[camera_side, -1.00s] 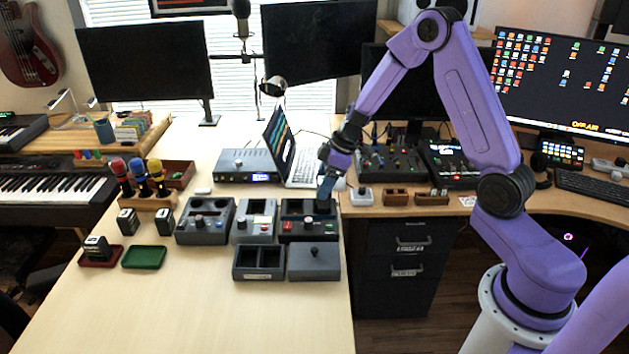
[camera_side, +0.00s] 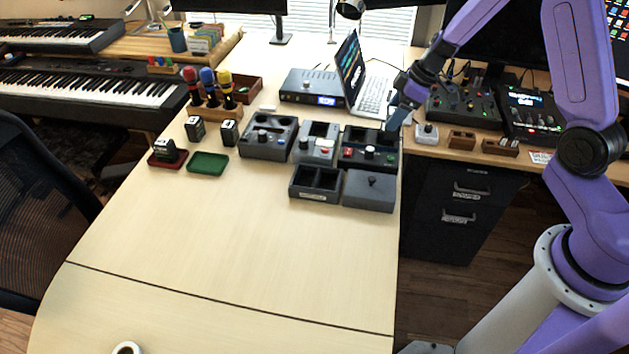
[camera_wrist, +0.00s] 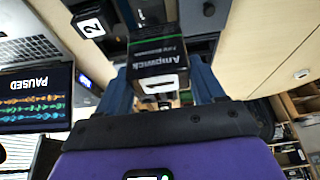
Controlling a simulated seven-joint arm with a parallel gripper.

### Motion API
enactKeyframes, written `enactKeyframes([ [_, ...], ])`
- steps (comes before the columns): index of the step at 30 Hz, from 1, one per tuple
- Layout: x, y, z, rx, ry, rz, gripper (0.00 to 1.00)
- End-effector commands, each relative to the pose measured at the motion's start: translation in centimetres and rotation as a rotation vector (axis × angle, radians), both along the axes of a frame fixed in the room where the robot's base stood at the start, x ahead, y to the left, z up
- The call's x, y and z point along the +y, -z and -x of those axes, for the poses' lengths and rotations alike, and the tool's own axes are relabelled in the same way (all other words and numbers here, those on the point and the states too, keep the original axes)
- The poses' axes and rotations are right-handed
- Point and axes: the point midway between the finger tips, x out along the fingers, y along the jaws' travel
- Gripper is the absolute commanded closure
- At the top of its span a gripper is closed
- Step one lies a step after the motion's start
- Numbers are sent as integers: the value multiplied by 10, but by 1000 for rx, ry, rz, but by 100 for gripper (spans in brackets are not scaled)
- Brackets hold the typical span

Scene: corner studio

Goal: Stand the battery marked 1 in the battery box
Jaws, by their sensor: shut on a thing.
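My gripper (camera_side: 391,130) is shut on a black battery (camera_wrist: 157,65) with "Ampwick" lettering and a white label. The battery box (camera_side: 312,196) is a dark, open box with two compartments that look empty, in front of the devices. Another battery marked 2 (camera_wrist: 91,27) shows in the wrist view.
A dark lidded-looking block with a knob (camera_side: 368,191) stands right of the battery box. Two more devices (camera_side: 262,150) (camera_side: 318,131) stand left. Loose batteries (camera_side: 195,129) (camera_side: 228,132), a red tray (camera_side: 155,161) and a green tray (camera_side: 207,163) are further left.

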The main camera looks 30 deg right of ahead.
Motion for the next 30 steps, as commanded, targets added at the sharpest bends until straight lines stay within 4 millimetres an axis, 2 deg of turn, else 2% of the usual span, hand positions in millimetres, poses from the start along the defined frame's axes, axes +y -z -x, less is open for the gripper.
enactKeyframes([
  [5,2,1,-2,0,-1,0,74],
  [8,14,4,-10,1,-5,2,74],
  [11,37,13,-24,6,-8,4,74],
  [18,121,41,-63,8,-8,9,74],
  [24,180,61,-79,3,-3,6,74],
  [27,199,67,-82,1,-2,4,74],
  [30,210,71,-84,-1,1,1,74],
])
